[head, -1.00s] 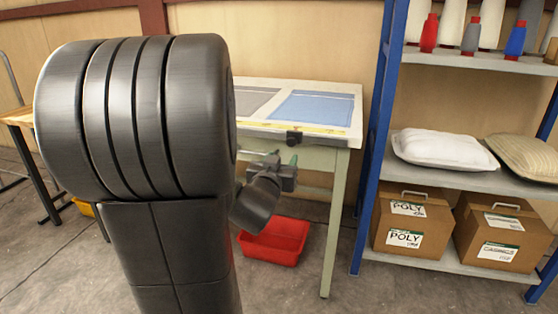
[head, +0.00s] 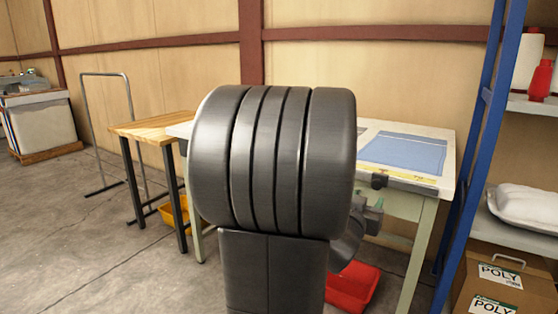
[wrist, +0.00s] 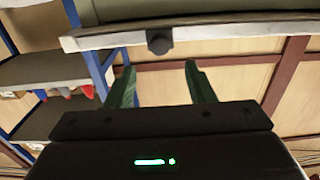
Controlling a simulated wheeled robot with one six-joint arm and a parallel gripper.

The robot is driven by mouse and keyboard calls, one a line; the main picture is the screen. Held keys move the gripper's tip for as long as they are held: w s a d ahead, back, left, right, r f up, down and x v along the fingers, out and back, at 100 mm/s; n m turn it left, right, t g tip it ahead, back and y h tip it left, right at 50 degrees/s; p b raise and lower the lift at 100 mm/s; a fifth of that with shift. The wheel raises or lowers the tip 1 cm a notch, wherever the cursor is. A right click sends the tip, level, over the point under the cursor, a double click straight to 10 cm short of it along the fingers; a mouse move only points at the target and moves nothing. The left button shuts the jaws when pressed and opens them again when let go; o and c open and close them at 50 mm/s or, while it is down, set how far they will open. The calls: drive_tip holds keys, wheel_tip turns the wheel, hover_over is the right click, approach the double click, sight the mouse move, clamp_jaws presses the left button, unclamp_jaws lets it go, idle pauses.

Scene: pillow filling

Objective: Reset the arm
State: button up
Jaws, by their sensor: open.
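My gripper shows in the wrist view (wrist: 158,84) with its two green fingers spread apart and nothing between them. In the head view my own arm hides most of it; a grey part of it (head: 368,217) shows at the right of my arm, in front of the work table (head: 447,180). In the wrist view the table's edge (wrist: 240,27) and a dark round knob (wrist: 159,41) lie beyond the fingertips. I cannot tell the exact gap between them.
A blue cloth piece (head: 405,152) lies on the table. A red bin (head: 352,287) sits on the floor below. A blue-framed shelf (head: 480,140) stands at the right with a white pillow (head: 525,205) and a carton (head: 490,285). A wooden side table (head: 155,128) and open floor are at the left.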

sight(375, 186)
drive_tip(key=b+x, duration=0.1)
drive_tip(key=x, duration=0.8)
drive_tip(key=shift+w+d+f+b, duration=0.1)
drive_tip(key=shift+w+d+b, duration=0.1)
drive_tip(key=shift+b, duration=0.15)
drive_tip(key=shift+w+d, duration=0.35)
drive_tip(key=shift+w, duration=0.2)
drive_tip(key=shift+a, duration=0.1)
